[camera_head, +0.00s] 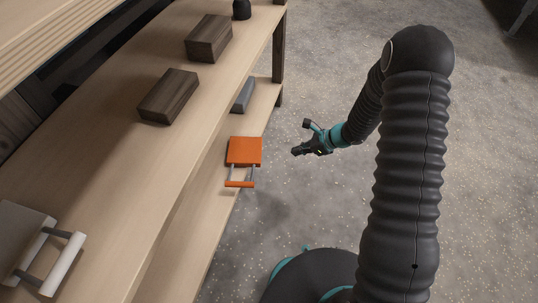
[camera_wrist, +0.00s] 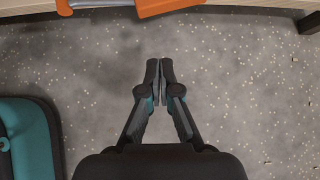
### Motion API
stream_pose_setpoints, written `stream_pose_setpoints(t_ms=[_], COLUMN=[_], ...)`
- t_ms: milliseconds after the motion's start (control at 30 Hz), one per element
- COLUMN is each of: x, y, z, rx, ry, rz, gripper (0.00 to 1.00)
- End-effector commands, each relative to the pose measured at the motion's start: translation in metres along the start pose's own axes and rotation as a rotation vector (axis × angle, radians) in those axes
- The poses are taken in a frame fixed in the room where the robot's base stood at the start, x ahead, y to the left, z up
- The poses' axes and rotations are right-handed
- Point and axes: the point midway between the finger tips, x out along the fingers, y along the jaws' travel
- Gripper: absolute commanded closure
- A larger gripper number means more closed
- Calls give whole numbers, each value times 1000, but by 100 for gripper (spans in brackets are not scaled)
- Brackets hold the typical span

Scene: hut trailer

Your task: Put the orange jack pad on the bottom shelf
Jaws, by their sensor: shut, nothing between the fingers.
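The orange jack pad (camera_head: 244,152) is a flat square block with a bar handle. In the head view it rests on the lower, bottom shelf (camera_head: 205,215), near its front edge, with the handle toward the picture's bottom and reaching out to the edge. In the wrist view part of the orange pad (camera_wrist: 160,7) and its handle show at the top, cut off by the frame. My gripper (camera_head: 296,151) is shut and empty, to the right of the pad and apart from it, over the floor. In the wrist view its fingertips (camera_wrist: 160,62) are together with bare floor around them.
Two dark wood blocks (camera_head: 168,95) (camera_head: 209,38) and a grey pad with a white handle (camera_head: 62,262) lie on the upper shelf (camera_head: 120,165). A grey block (camera_head: 243,95) sits on the lower shelf behind the pad. A dark post (camera_head: 279,60) stands at the far end.

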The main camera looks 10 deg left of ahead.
Motion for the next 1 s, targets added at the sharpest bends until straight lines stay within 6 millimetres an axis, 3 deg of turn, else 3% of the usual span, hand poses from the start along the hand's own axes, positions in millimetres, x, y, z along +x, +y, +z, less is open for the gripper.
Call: stream_pose_setpoints(t_ms=[267,700,1000], x=[23,104,126], y=[1,2,2], z=[-1,-2,24], rx=[24,21,20], ry=[4,4,3], rz=[4,5,4], gripper=[100,100,100])
